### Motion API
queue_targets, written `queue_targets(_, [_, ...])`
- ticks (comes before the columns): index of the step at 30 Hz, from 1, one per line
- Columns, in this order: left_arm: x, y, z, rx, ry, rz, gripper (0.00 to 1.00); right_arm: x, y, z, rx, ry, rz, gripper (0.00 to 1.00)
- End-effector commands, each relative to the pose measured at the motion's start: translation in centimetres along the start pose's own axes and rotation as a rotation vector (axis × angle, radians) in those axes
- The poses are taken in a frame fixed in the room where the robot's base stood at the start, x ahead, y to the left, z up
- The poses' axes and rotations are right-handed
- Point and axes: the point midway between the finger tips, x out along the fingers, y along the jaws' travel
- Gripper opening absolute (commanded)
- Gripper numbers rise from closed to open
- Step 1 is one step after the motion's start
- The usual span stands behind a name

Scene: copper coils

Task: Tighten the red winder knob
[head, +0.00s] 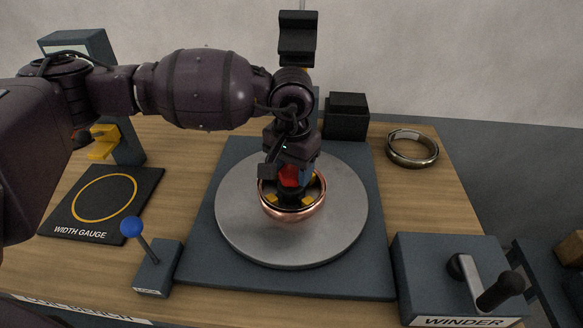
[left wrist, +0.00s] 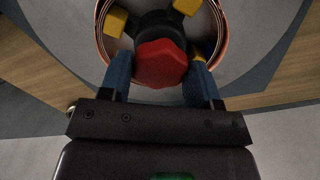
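The red winder knob (head: 289,177) sits in the middle of a copper coil (head: 293,213) on the round grey turntable (head: 240,225). In the left wrist view the faceted knob (left wrist: 160,64) lies between the two blue fingers of my left gripper (left wrist: 160,75). The fingers appear to touch it on both sides. A dark hub (left wrist: 158,24) with yellow blocks (left wrist: 116,21) is beneath the knob, inside the coil (left wrist: 101,40). In the head view my left gripper (head: 290,170) points down and hides part of the knob. My right gripper is out of view.
A winder box with a crank (head: 465,275) is at the front right. A blue-topped lever (head: 131,227) and the width gauge (head: 100,205) are on the left. A metal ring (head: 412,148) and a black box (head: 346,116) stand behind. The wood right of the turntable is clear.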

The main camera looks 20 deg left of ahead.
Motion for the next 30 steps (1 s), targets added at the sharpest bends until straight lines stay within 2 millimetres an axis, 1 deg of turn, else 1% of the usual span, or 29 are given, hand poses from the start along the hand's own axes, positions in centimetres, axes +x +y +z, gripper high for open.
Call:
queue_targets(1, [-0.2, 0.0, 0.0, 0.0, 0.003, 0.0, 0.65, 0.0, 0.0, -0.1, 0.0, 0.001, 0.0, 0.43])
queue_targets(3, [-0.1, 0.0, 0.0, -0.001, 0.002, 0.0, 0.75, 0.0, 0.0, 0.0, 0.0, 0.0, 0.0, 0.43])
queue_targets(4, [-0.1, 0.0, 0.0, -0.001, 0.001, 0.0, 0.78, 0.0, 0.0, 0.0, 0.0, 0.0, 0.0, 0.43])
queue_targets(11, [0.0, 0.0, 0.0, -0.001, -0.001, 0.0, 0.78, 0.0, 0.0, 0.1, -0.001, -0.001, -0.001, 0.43])
queue_targets(14, [-0.3, 0.0, 0.0, -0.001, 0.0, 0.0, 0.78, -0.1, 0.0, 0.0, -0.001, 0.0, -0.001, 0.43])
queue_targets(17, [-1.3, 0.0, 0.0, -0.001, 0.003, 0.0, 0.78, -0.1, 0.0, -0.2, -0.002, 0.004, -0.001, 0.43])
queue_targets(24, [-5.7, 0.0, 0.0, 0.0, 0.006, -0.001, 0.78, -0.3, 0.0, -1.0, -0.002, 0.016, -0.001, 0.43])
queue_targets(30, [-8.8, 0.0, 0.0, -0.001, 0.003, 0.0, 0.78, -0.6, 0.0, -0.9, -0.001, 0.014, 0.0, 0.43])
